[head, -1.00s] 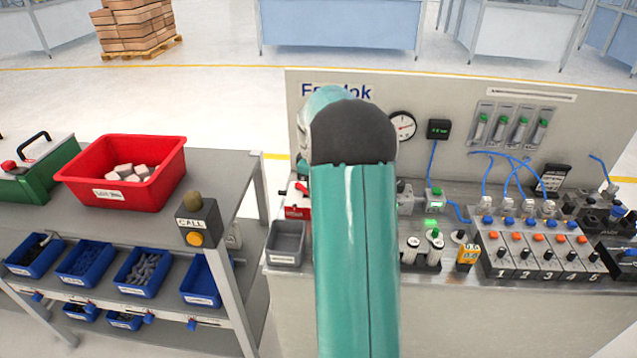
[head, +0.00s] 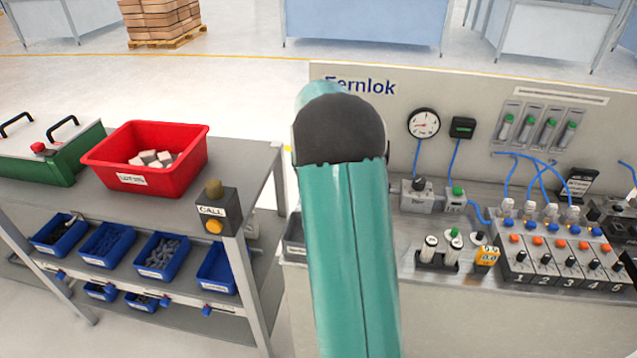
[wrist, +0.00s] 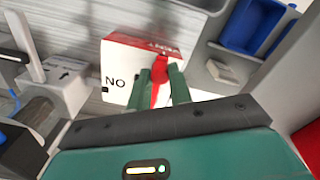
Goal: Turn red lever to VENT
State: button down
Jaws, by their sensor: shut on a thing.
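In the wrist view the red lever (wrist: 161,72) sits on a white box with a red top (wrist: 120,70), which carries black letters reading NO on its side. My gripper (wrist: 163,80) is shut on the red lever, with one green finger on each side of it. Small lettering on the red top is too blurred to read, so I cannot tell the lever's marked position. In the head view my teal arm hides the lever, its box and my gripper.
Right of my arm on the bench are a pressure gauge (head: 424,123), blue tubes and a row of numbered switches (head: 560,262). A grey bin (head: 294,238) is partly hidden by my arm. Left stands a rack with a red bin (head: 150,160) and a CALL button box (head: 215,212).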

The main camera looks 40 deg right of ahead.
jog(key=shift+w+a, duration=0.1)
jog(key=shift+w, duration=0.1)
dwell(0.4)
jog(key=c, duration=1.3)
grip_release()
notch_tip(320, 180, up, 14)
jog(key=shift+f, duration=0.1)
